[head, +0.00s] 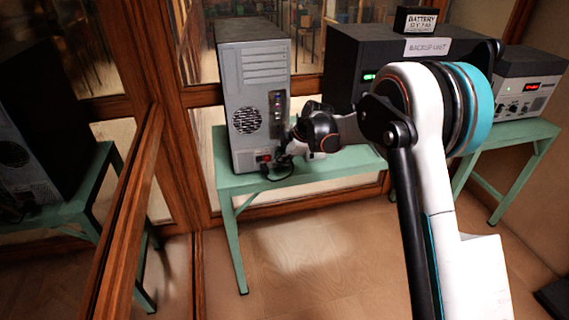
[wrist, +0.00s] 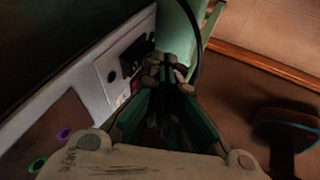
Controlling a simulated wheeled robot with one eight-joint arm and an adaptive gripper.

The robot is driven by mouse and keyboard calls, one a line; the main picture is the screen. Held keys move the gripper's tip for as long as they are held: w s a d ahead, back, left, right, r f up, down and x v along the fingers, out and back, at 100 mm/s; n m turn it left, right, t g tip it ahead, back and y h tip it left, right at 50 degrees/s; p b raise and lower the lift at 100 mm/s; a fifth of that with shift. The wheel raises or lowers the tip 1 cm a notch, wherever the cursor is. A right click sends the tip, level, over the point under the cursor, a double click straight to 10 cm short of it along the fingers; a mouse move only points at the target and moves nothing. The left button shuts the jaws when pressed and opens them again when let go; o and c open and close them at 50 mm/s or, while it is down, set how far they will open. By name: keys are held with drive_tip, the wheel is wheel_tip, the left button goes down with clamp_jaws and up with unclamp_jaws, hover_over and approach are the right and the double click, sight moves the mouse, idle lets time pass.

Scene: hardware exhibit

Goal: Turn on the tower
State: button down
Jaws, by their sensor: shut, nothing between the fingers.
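The grey tower (head: 255,70) stands upright on a green table, its back panel with fan grille and ports facing me. A small red switch (head: 264,157) is low on that panel, with a black plug and cable by it. In the wrist view the tower's panel (wrist: 105,70) runs along the left, with a black plug (wrist: 135,58) in it. My gripper (wrist: 168,68) is shut and empty, its tips just right of the plug; I cannot tell whether they touch anything. In the head view my gripper (head: 284,150) is at the panel's lower right, beside the switch.
The green table (head: 225,180) carries a black backup unit (head: 345,70) with a battery box (head: 415,20) on top. A grey instrument (head: 525,85) stands at the right. Wood-framed glass is at the left and behind. The floor in front is clear.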

drive_tip(key=shift+w+a, duration=0.15)
drive_tip(key=shift+w, duration=0.15)
drive_tip(key=shift+f, duration=0.1)
drive_tip(key=shift+w+f, duration=0.25)
drive_tip(key=shift+r, duration=0.15)
drive_tip(key=shift+r+p, duration=0.6)
drive_tip(key=shift+r, duration=0.1)
